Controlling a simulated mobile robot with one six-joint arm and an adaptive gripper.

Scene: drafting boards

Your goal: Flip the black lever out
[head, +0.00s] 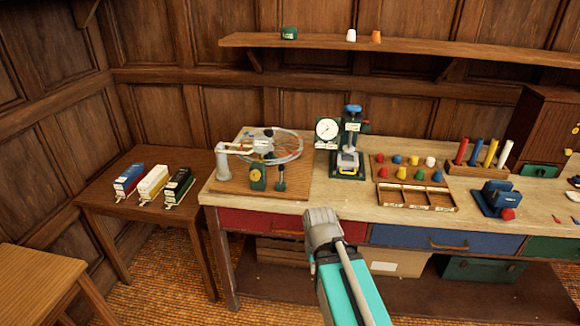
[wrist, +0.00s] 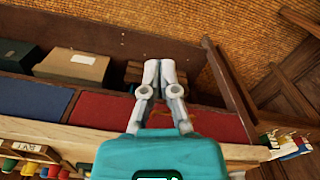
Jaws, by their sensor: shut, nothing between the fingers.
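Three lever-like blocks stand in a row on the small wooden table at left in the head view. The black lever (head: 178,185) is the rightmost, beside the cream one (head: 153,181) and the blue one (head: 128,178); each has a pale base. I cannot tell exactly how far the black one is folded. My gripper (wrist: 160,68) shows in the wrist view, with its pale fingers together and empty. It is in front of the workbench drawers, well right of the levers.
The long workbench (head: 345,195) carries a spoked wheel (head: 278,146), a dial press (head: 348,145), coloured pegs and a divided tray (head: 415,196). Red (head: 285,223) and blue (head: 445,239) drawers sit below.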

